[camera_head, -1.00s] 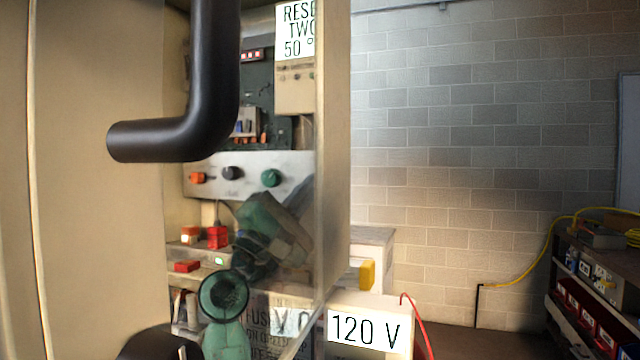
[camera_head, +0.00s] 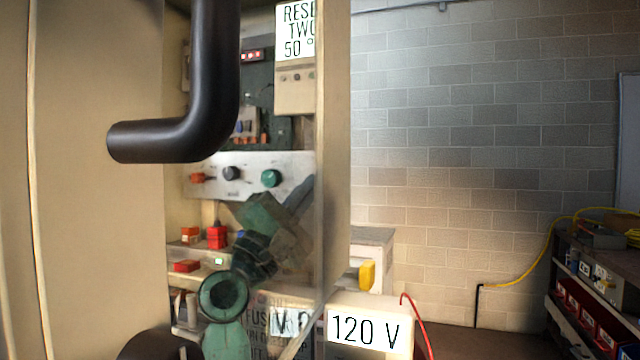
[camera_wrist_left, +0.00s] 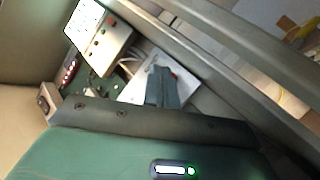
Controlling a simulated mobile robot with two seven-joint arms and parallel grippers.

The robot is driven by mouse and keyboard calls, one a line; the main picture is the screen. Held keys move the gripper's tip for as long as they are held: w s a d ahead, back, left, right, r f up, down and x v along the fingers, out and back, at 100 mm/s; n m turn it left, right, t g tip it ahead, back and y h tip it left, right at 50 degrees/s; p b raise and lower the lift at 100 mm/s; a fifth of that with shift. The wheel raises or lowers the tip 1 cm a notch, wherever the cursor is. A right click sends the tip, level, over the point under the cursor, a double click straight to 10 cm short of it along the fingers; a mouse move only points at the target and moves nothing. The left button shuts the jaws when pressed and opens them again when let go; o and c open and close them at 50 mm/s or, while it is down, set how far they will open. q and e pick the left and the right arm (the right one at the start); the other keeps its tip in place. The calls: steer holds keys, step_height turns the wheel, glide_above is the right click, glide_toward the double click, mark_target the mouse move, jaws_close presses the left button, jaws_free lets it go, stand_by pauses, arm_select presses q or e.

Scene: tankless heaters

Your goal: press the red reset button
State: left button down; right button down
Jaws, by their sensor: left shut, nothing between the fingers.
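The white panel (camera_head: 215,160) carries an orange-red knob (camera_head: 197,178), a black knob (camera_head: 231,173) and a green knob (camera_head: 270,178). A beige box (camera_head: 295,97) with small buttons sits under a sign beginning "RESE" (camera_head: 296,30). The box also shows in the left wrist view (camera_wrist_left: 108,45). I cannot tell which red part is the reset button.
A black bent pipe (camera_head: 220,80) crosses the cabinet front. Red blocks (camera_head: 217,237) sit on a ledge at lower left. A "120 V" sign (camera_head: 365,331), a red cable (camera_head: 420,325) and a yellow part (camera_head: 367,275) are at right. A cluttered shelf (camera_head: 590,290) stands farther right.

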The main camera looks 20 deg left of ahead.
arm_select(q)
steer(key=shift+w, duration=0.15)
stand_by(0.5)
steer(key=shift+w, duration=0.25)
steer(key=shift+w, duration=0.4)
stand_by(0.5)
steer(key=shift+s, duration=0.15)
stand_by(0.3)
steer(key=shift+s, duration=0.65)
steer(key=s+p, duration=0.2)
steer(key=s, duration=0.3)
steer(key=shift+d, duration=0.1)
